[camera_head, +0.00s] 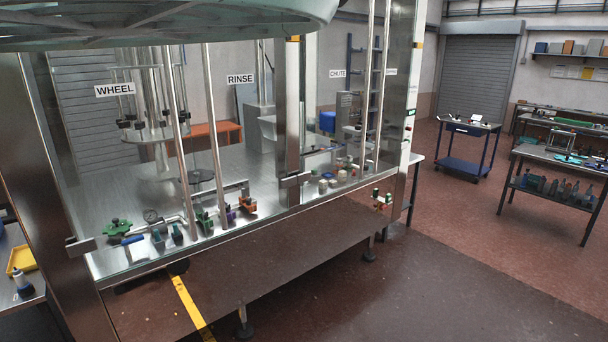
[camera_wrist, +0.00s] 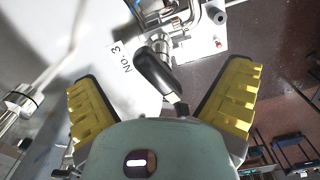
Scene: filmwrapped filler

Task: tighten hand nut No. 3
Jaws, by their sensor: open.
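In the wrist view a white plate (camera_wrist: 110,85) carries the printed label "NO. 3". Beside the label a black, elongated, rounded part (camera_wrist: 152,72) sits near bright metal fittings, with a pale metal piece at its lower end. It looks like the hand nut, though its full shape is not clear. My gripper (camera_wrist: 164,73) is open, with one yellow-padded finger on each side of the black part in the picture. I see no contact between the fingers and it. My gripper cannot be made out in the head view, nor can I pick out nut No. 3 there.
The filler (camera_head: 300,206) has clear panels, steel posts and a deck with several small valves and fittings. Metal pipework (camera_wrist: 182,22) lies beyond the black part, and another metal fitting (camera_wrist: 20,100) is at left. A blue cart (camera_head: 464,165) and a workbench (camera_head: 540,154) stand right.

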